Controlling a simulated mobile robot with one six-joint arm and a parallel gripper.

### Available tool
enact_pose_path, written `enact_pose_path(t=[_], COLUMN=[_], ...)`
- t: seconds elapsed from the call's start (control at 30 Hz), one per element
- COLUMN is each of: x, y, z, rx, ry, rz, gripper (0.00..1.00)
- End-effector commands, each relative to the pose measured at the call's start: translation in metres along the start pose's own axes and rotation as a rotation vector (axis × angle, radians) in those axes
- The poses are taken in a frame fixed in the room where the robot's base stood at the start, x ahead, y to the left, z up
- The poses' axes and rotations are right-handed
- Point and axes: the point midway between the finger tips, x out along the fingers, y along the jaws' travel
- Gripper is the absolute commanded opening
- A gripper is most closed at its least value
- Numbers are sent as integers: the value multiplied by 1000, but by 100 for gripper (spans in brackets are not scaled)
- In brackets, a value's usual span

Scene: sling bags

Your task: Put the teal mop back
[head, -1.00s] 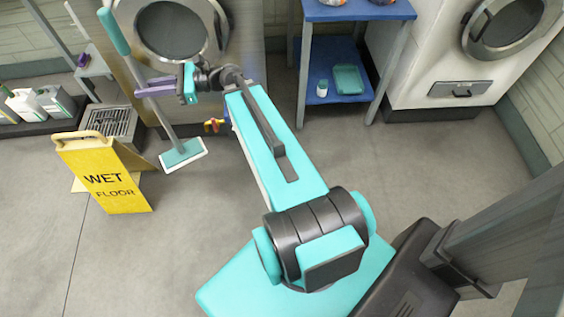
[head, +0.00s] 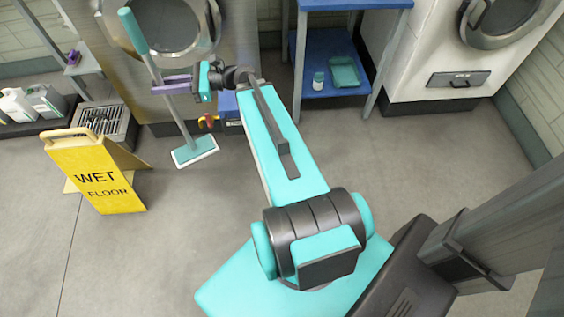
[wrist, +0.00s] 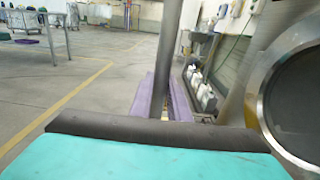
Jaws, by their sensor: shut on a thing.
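The teal mop has a teal grip (head: 132,30) at the top, a grey pole (head: 178,113) and a flat teal head with a white edge (head: 195,150). My gripper (head: 172,86), with purple fingers, is shut around the pole below the teal grip. The mop leans, its top to the left and its head lower right. I cannot tell whether the head touches the floor. In the wrist view the pole (wrist: 168,55) stands between the purple fingers (wrist: 160,100); the mop head is hidden there.
A yellow wet floor sign (head: 95,178) stands left of the mop head. Behind it are a floor grate (head: 105,122) and white bottles (head: 30,102). A steel machine (head: 170,60) stands behind the mop, a blue shelf table (head: 345,90) to the right. Front floor is open.

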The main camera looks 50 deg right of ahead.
Motion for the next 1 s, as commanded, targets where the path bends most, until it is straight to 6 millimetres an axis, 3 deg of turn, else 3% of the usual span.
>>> enact_pose_path(t=[0.03, 0.5, 1.0], x=[-9, -85, -167], y=[-4, -28, -39], z=[-14, -91, -172], rx=[0, -1, -1], ry=[-1, 5, 8], rz=[-11, -93, -178], gripper=[0, 0, 0])
